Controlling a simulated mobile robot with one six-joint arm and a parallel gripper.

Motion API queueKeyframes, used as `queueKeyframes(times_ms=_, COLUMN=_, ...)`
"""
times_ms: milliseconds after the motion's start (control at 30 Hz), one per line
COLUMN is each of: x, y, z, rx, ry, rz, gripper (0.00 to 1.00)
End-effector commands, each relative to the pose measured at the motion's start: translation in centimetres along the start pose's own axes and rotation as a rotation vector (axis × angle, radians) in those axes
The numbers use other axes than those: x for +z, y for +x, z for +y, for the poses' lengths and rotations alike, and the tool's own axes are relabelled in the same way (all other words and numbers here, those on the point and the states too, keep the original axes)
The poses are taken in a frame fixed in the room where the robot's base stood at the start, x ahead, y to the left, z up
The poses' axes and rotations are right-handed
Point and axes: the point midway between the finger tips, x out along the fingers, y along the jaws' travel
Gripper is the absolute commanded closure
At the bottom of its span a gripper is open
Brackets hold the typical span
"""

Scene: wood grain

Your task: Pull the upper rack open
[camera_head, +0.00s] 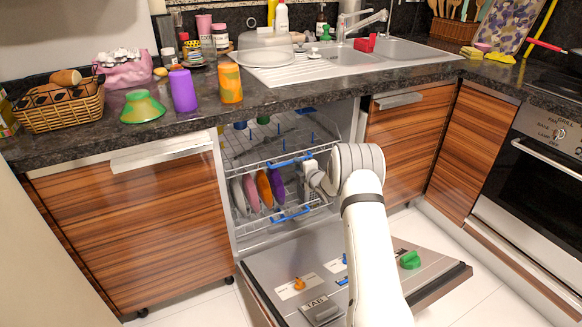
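The dishwasher stands open, with its door (280,275) folded down toward the floor. My gripper (306,166) is at the right part of the upper rack's front edge, close to the blue clip. My white arm hides part of it. Whether its fingers touch the rack or are closed cannot be seen.
The dark countertop (330,88) above holds a basket (58,107), a green bowl (142,107), a purple cup (183,90) and an orange cup (230,83). Wooden cabinets (135,230) flank the dishwasher. An oven (535,185) is at the right. White floor shows beside the door.

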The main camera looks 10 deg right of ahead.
Motion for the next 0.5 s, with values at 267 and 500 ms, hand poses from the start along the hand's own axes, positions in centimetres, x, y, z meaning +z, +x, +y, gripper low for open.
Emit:
queueKeyframes(times_ms=267, x=0.0, y=3.3, z=-0.1, rx=0.000, ry=0.000, rz=0.000, gripper=0.66)
queueKeyframes(times_ms=500, x=0.1, y=3.9, z=0.0, rx=-0.001, ry=0.001, rz=-0.001, gripper=0.66)
